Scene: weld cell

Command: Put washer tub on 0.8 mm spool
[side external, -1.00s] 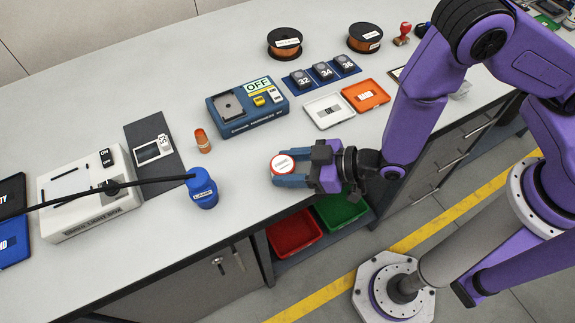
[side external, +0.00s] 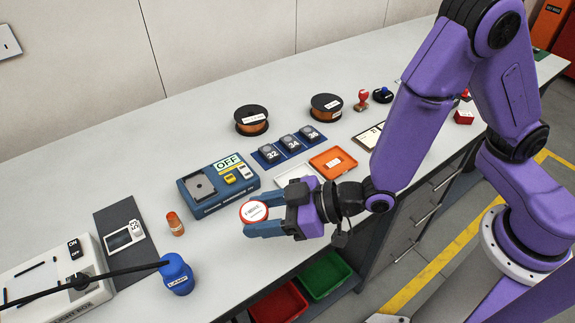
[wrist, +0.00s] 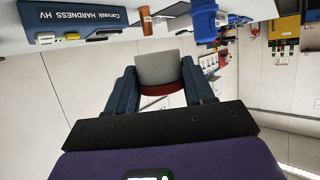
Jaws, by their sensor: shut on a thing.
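The washer tub (side external: 255,212), a small round tub with a red rim and a white labelled lid, is between the fingers of my gripper (side external: 262,220). In the wrist view the tub (wrist: 163,68) shows grey and dark red between the two blue fingers (wrist: 160,88). My gripper is shut on it and holds it above the front of the bench. Two copper-coloured spools with black flanges stand at the back, a left spool (side external: 252,121) and a right spool (side external: 327,107). Their labels are too small to read, so I cannot tell which is 0.8 mm.
A blue hardness tester (side external: 205,200) stands between the tub and the back. Numbered blocks on a blue strip (side external: 268,162), a white tray (side external: 292,174) and an orange tray (side external: 333,162) lie in front of the spools. A blue bottle (side external: 178,277) and orange cylinder (side external: 175,224) stand left.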

